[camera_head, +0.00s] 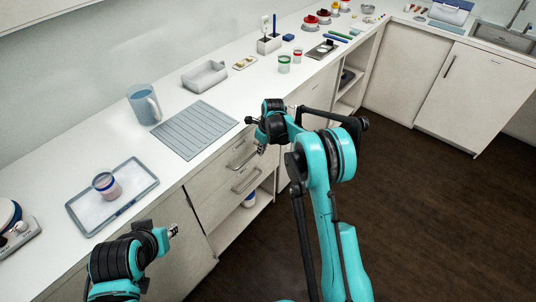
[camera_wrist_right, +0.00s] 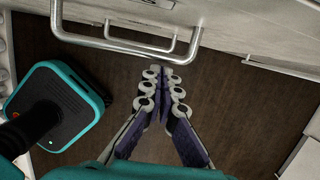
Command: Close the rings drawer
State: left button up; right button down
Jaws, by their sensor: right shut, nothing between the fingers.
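Two stacked drawers with bar handles sit in the cabinet under the counter, an upper drawer (camera_head: 228,162) and a lower drawer (camera_head: 228,192). No label shows which is the rings drawer, and I cannot tell how far either stands out. My right gripper (camera_head: 261,150) is in front of the upper drawer, near the right end of its handle. In the right wrist view the gripper (camera_wrist_right: 161,78) is shut and empty, its tips just short of a metal bar handle (camera_wrist_right: 125,46) and apart from the pale front. My left gripper (camera_head: 174,231) is low at the left, away from the drawers.
The counter holds a tray with a cup (camera_head: 105,186), a blue jug (camera_head: 143,104) and a ribbed grey mat (camera_head: 197,130). An open shelf (camera_head: 240,218) lies under the drawers. Dark floor (camera_head: 430,220) to the right is clear.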

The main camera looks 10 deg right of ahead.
jog(key=shift+w+a, duration=0.35)
jog(key=shift+w, duration=0.1)
jog(key=shift+r, duration=0.1)
